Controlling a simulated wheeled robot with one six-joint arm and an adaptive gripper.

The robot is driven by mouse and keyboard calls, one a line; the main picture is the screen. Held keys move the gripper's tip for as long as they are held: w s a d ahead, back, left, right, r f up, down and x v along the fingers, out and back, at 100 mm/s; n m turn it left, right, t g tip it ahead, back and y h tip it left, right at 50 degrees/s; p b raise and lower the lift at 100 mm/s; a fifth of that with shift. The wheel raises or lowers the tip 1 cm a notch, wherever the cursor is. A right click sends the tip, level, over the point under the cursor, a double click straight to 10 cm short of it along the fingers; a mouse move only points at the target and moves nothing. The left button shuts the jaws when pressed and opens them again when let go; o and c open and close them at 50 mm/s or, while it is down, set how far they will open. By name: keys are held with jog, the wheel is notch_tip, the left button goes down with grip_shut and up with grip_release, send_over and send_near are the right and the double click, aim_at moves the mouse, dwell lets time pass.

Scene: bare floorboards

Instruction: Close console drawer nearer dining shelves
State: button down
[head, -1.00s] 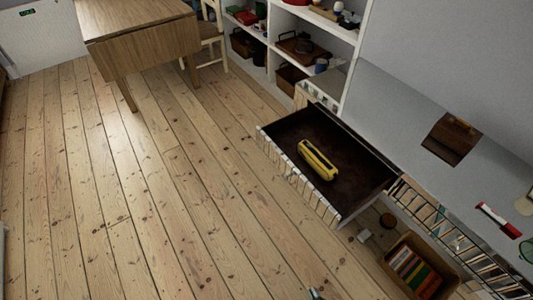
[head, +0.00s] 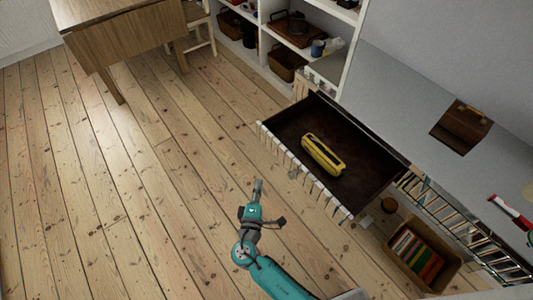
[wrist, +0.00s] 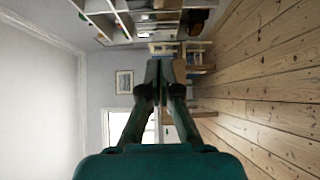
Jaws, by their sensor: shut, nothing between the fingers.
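The console drawer (head: 280,137) nearer the shelves is pulled well out from the console (head: 405,95) in the head view. Its dark inside holds a yellow oblong object (head: 322,154). The drawer's slatted front faces the open floor. My gripper (head: 258,187) is over the floor, to the left of the drawer front and apart from it. It is shut and empty. In the wrist view the gripper fingers (wrist: 159,95) are together, pointing toward the shelves (wrist: 120,20) and a chair; the drawer is not clearly visible there.
A wooden table (head: 125,35) and a chair (head: 202,35) stand at the upper left, by the dining shelves (head: 262,65). A box of books (head: 420,252) sits at the console's lower right. A brown board (head: 462,128) lies on the console top. Floor left of the drawer is clear.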

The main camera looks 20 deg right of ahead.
jog(key=w, duration=0.1)
send_near(272, 147)
jog(key=w+a+x, duration=0.1)
jog(key=x, duration=0.4)
jog(key=shift+d, duration=0.75)
